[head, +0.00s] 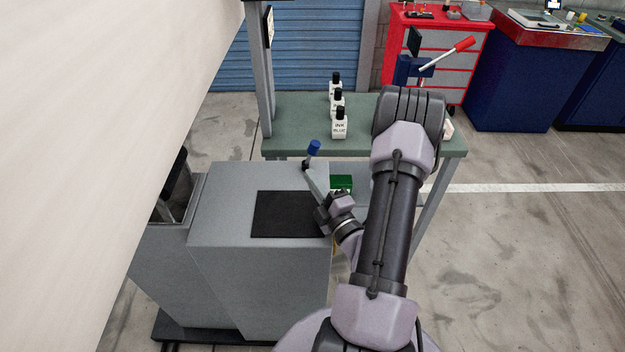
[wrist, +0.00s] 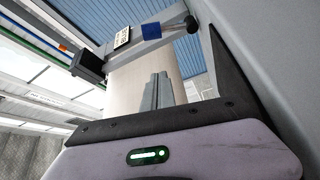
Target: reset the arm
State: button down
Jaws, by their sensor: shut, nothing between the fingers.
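My gripper (head: 311,178) is over the right edge of the grey cabinet (head: 225,245), beside its black top panel. Whether the fingertips touch the lever's base, I cannot tell. My arm stretches forward from the lower right of the head view and bends down to the left.
A green-topped table (head: 290,140) behind the cabinet holds several ink bottles (head: 340,126) and a press with a red-handled lever (head: 450,52). A green block (head: 341,183) is close to my wrist. A large pale surface (head: 110,110) fills the left. Open floor (head: 530,250) lies to the right.

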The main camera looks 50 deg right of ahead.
jog(key=w+a+r+n+g+y, duration=0.25)
jog(key=a+r+n+y, duration=0.35)
jog(key=a+n+y, duration=0.5)
jog(key=w+a+r+n+g+y, duration=0.1)
jog(key=w+a+r+n+y, duration=0.2)
jog(key=a+r+n+y, duration=0.75)
jog(key=s+a+f+n+g+h+b, duration=0.1)
jog(key=s+a+f+n+g+h, duration=0.15)
jog(key=s+a+n+g, duration=0.6)
jog(key=s+a+f+n+g+h, duration=0.25)
jog(key=s+a+n+g, duration=0.35)
jog(key=a+n, duration=0.55)
jog(key=d+r+n+t+h, duration=0.1)
jog(key=d+n+t+h, duration=0.1)
jog(key=d+n+h, duration=0.2)
jog(key=s+d+r+n+t+h, duration=0.1)
jog(key=d+r+n+t+h, duration=0.1)
jog(key=n, duration=0.9)
jog(key=shift+d+t+h+b, duration=0.4)
jog(key=shift+d+t+h, duration=0.2)
jog(key=shift+d+h, duration=0.4)
